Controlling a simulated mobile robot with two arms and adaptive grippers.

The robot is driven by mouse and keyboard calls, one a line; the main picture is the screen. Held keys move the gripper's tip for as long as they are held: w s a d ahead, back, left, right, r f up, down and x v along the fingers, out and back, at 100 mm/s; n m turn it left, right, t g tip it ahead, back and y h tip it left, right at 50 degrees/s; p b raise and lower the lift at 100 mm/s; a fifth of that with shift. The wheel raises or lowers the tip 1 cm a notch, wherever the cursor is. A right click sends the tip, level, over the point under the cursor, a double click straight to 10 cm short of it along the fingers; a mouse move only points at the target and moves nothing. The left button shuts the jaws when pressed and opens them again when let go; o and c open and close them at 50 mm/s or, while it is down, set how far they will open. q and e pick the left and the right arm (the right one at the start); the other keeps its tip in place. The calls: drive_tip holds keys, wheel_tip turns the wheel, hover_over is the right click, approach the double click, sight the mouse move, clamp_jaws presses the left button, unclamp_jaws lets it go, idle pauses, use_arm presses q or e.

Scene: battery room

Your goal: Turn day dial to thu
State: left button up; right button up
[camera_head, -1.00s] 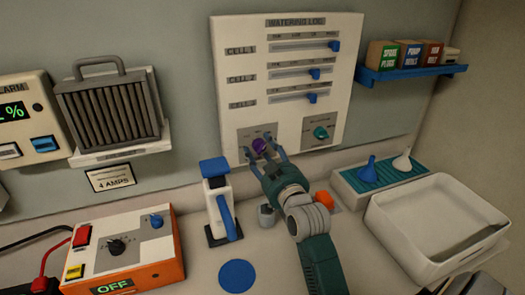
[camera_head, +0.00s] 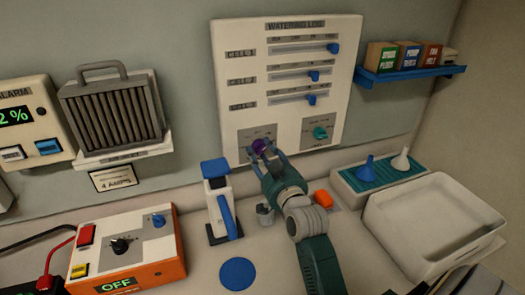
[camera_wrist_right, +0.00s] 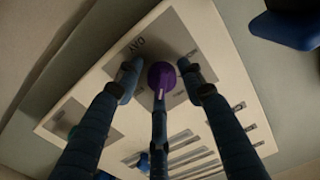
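The purple day dial (camera_head: 259,146) sits on a grey plate at the lower left of the white Watering Log panel (camera_head: 245,105). In the right wrist view the dial (camera_wrist_right: 161,75) shows near the middle, by the word DAY, with its pale pointer mark toward the picture's bottom. The small day labels are too blurred to read. My right gripper (camera_head: 268,151) is at the dial, with fingers spread around it. In the right wrist view my right gripper (camera_wrist_right: 159,78) shows gaps between the side fingertips and the dial. My left gripper is out of view.
A teal dial (camera_head: 320,133) is right of the purple one, with several blue-knobbed sliders above. Below stand a white-and-blue dispenser (camera_head: 218,195) and a small orange object (camera_head: 324,198). A white tray (camera_head: 425,215) and funnels on a teal-topped stand (camera_head: 345,178) are at right.

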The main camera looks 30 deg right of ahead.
drive_tip(key=shift+o, duration=0.2)
drive_tip(key=v, duration=1.2)
idle(0.4)
